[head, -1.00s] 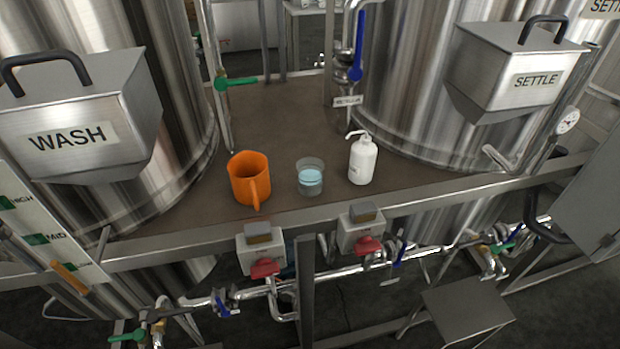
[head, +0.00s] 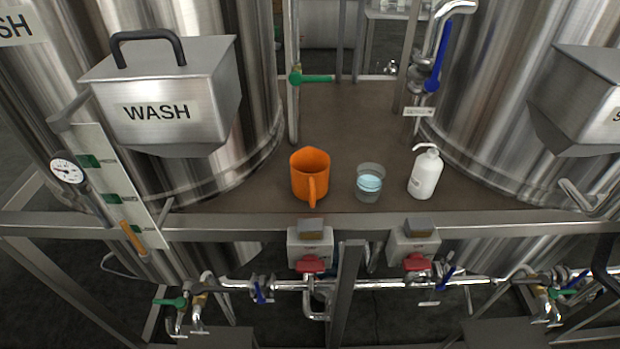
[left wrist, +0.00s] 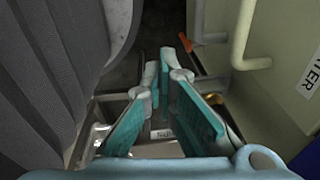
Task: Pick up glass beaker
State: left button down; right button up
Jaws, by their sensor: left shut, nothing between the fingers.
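The glass beaker (head: 370,183) stands upright on the brown deck between the two tanks in the head view. It is small and clear, with light blue liquid in it. It stands between an orange jug (head: 310,177) on its left and a white wash bottle (head: 425,174) on its right, apart from both. My left gripper (left wrist: 171,64) shows only in the left wrist view, with teal finger pads. It is shut and empty, away from the beaker, which that view does not show. My right gripper is in neither view.
A metal rail (head: 270,222) runs along the deck's front edge, with two boxes with red parts (head: 310,263) below it. The WASH hopper (head: 165,95) and tank stand left, another tank right. Behind the beaker the deck (head: 350,120) is clear.

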aim_at(370, 176)
jog(key=u, duration=0.05)
jog(key=i, duration=0.2)
jog(key=u, duration=2.15)
jog(key=k, duration=1.4)
jog(key=z, duration=0.6)
jog(key=i, duration=0.1)
jog(key=u, duration=0.35)
